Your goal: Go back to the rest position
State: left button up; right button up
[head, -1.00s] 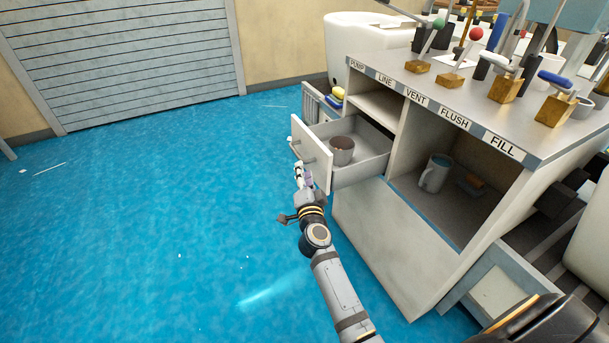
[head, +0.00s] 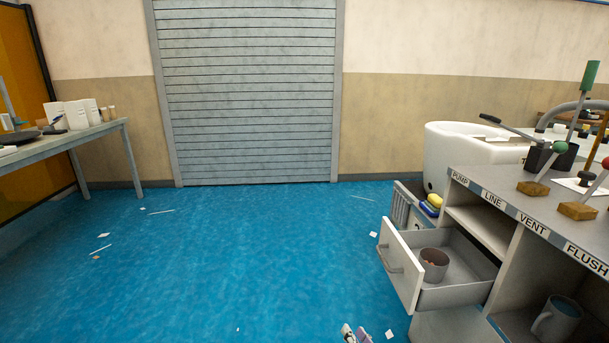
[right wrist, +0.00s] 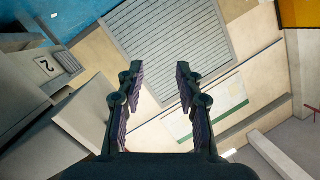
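My right gripper (head: 355,334) shows only as a small tip at the bottom edge of the head view, over the blue floor and apart from the drawer. In the right wrist view my right gripper (right wrist: 157,82) is open, its two fingers apart with nothing between them. My left gripper is in neither view now. The open drawer (head: 397,270) of the grey cabinet has a bar handle (head: 390,259) and holds a brown-grey cup (head: 433,265).
The cabinet (head: 480,213) stands at right, with levers and labels on top and a mug (head: 557,318) in its open compartment. A white tub (head: 470,155) is behind it. A table (head: 85,137) stands at left. Blue floor (head: 220,260) between is mostly clear, with small scraps.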

jog(key=s+f+n+g, duration=0.3)
jog(key=s+f+g, duration=0.4)
jog(key=s+f, duration=0.5)
jog(key=s+d+f+g+h+p, duration=0.3)
jog(key=s+d+p, duration=0.2)
jog(key=s+p, duration=0.4)
jog(key=s+d+f+g+h+p, duration=0.25)
jog(key=s+d+p, duration=0.25)
jog(key=s+p, duration=0.4)
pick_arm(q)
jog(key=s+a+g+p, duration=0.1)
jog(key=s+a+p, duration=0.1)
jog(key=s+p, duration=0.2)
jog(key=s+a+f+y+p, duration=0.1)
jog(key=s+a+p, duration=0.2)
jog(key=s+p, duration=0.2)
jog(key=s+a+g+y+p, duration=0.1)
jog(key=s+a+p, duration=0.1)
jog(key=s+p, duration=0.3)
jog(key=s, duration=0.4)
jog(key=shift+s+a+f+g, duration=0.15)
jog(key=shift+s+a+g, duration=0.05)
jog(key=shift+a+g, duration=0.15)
pick_arm(e)
jog(key=s+d+g, duration=0.1)
jog(key=s+d, duration=0.2)
jog(key=s, duration=0.9)
jog(key=shift+s+d+r+g, duration=0.15)
jog(key=shift+d+r+g, duration=0.2)
jog(key=shift+r, duration=0.1)
